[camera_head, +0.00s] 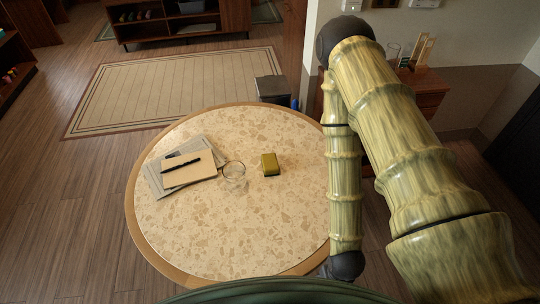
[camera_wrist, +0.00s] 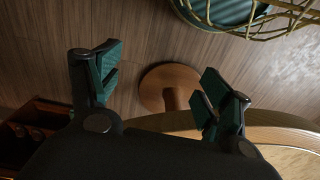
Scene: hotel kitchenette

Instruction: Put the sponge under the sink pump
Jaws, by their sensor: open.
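The sponge (camera_head: 270,164) is a small block with a yellow-green top and darker sides. It lies on the round speckled table (camera_head: 235,240), right of a clear glass, in the head view. My gripper (camera_wrist: 160,82) shows in the wrist view with its two dark green fingers spread wide and nothing between them. It is beside the table's edge, over the floor, apart from the sponge. The sponge does not show in the wrist view. No sink or sink pump can be made out in either view.
A clear glass (camera_head: 234,176) stands left of the sponge. A notebook (camera_head: 189,169) with a black pen lies on papers farther left. The table's front and right are clear. A dark bin (camera_head: 271,88) stands behind. The wrist view shows the table's round foot (camera_wrist: 168,84) and a wire-framed seat (camera_wrist: 228,12).

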